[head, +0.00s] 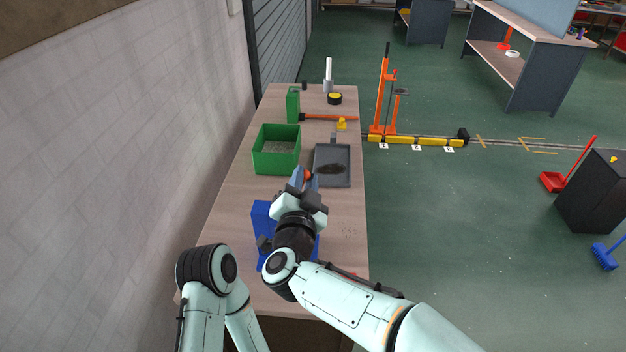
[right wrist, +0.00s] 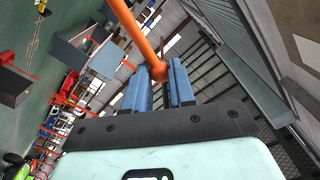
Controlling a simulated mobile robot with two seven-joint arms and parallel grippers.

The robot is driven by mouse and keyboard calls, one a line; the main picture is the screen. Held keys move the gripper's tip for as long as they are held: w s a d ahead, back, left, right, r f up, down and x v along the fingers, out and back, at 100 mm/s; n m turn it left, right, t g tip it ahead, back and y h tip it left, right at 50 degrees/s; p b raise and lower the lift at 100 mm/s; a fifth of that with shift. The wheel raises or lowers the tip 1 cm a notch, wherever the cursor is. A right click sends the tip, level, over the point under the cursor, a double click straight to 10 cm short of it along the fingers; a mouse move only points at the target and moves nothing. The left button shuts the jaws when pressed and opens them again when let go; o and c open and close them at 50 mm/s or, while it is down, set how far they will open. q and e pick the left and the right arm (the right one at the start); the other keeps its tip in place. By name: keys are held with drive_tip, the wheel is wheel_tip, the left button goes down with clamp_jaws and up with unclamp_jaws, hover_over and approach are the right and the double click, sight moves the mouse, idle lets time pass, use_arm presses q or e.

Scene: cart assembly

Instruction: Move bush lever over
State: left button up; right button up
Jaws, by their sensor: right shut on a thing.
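My right gripper (head: 306,177) is over the workbench, between the green bin and the grey tray. Its blue fingers are shut on an orange lever. In the head view only a small orange end of the lever (head: 308,174) shows between the fingers. In the right wrist view the lever (right wrist: 137,30) is an orange rod with a rounded knob, at the fingertips of my right gripper (right wrist: 160,85). The rod runs out of the top of that picture, so its other end is hidden. My left arm is at the lower left of the head view, and its gripper is not visible.
The workbench (head: 345,232) holds a green bin (head: 276,160), a grey tray (head: 346,180) with dark material and a blue object (head: 262,222) partly behind my right arm. An orange-handled hammer (head: 330,117) lies farther back. An orange stand (head: 378,100) is right of the bench.

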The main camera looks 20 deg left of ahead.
drive_tip(key=shift+s+a+r+p, duration=0.2)
drive_tip(key=shift+a+p, duration=0.05)
drive_tip(key=shift+a, duration=0.35)
drive_tip(key=shift+s+a+r+p, duration=0.2)
drive_tip(key=shift+a+p, duration=0.05)
drive_tip(key=shift+a, duration=0.3)
use_arm(q)
drive_tip(key=shift+w+r, duration=0.55)
drive_tip(key=shift+r, duration=0.3)
use_arm(e)
drive_tip(key=shift+a, duration=0.3)
